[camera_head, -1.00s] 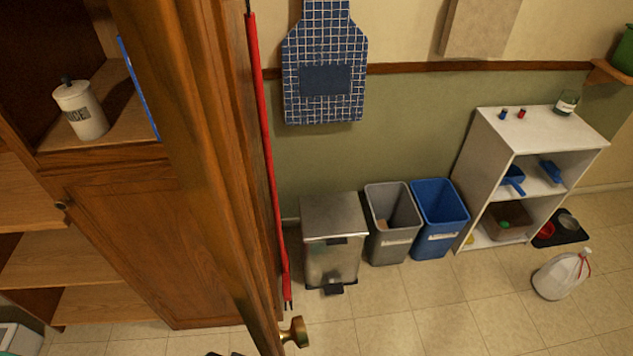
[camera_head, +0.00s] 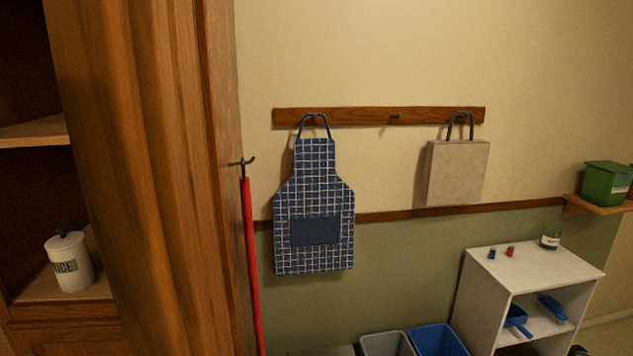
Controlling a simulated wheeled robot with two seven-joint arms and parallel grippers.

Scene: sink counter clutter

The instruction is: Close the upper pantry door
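The upper pantry door (camera_head: 140,170) is a tall wooden panel that stands open, seen nearly edge-on at the left. The pantry's open inside shows to the left of it, with a wooden shelf (camera_head: 35,131) and a white lidded canister (camera_head: 70,262) on the shelf below. The door's knob is not in view. Neither of my grippers shows in the head view.
A red pole (camera_head: 250,270) hangs from a hook beside the pantry. A blue checked apron (camera_head: 314,190) and a beige bag (camera_head: 457,172) hang from a wall rail (camera_head: 375,116). A white shelf unit (camera_head: 535,282) stands at the right, with a grey bin (camera_head: 388,344) and blue bin (camera_head: 438,340) beside it.

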